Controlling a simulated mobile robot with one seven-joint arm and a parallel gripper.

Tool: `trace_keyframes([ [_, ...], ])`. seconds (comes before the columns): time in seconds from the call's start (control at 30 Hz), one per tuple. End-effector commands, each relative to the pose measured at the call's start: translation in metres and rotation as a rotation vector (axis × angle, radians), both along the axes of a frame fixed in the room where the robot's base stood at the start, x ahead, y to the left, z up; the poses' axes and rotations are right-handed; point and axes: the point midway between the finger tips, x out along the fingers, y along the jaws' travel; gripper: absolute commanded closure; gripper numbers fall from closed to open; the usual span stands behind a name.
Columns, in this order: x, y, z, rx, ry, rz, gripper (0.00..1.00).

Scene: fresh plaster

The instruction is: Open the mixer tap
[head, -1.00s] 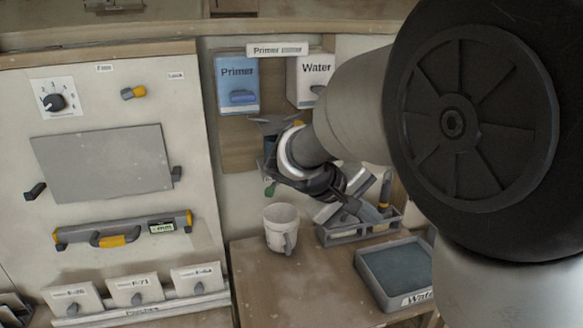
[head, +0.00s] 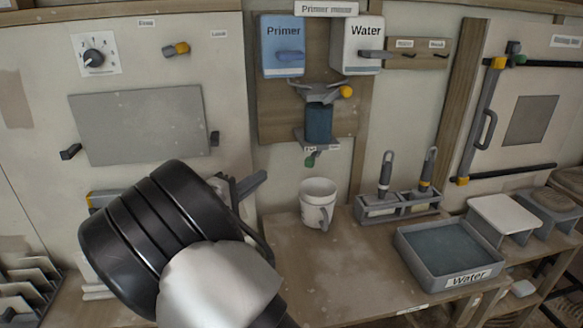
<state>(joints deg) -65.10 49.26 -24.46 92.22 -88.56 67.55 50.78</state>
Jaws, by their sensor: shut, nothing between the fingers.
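The primer mixer hangs on a wooden board under the Primer and Water boxes. A white mug (head: 318,190) stands on the bench below, slightly right of the tap. My gripper (head: 252,184) is left of and lower than the tap, apart from it. Its fingers look shut and empty, partly hidden by my arm.
The blue Primer box (head: 283,60) and white Water box (head: 357,48) hang above the mixer. The bench (head: 330,270) in front of the mug is clear.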

Motion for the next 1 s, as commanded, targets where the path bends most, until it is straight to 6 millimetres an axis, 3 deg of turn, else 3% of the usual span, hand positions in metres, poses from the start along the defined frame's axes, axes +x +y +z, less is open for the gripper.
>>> trace_keyframes([
  [0.27, 0.016, -0.010, -0.001, 0.000, 0.002, -0.004, 1.00],
  [0.67, 0.089, -0.049, -0.001, 0.001, 0.002, -0.004, 1.00],
  [0.8, 0.083, -0.070, -0.001, -0.001, 0.004, -0.004, 1.00],
  [1.0, 0.079, -0.084, -0.001, 0.000, 0.004, -0.002, 1.00],
])
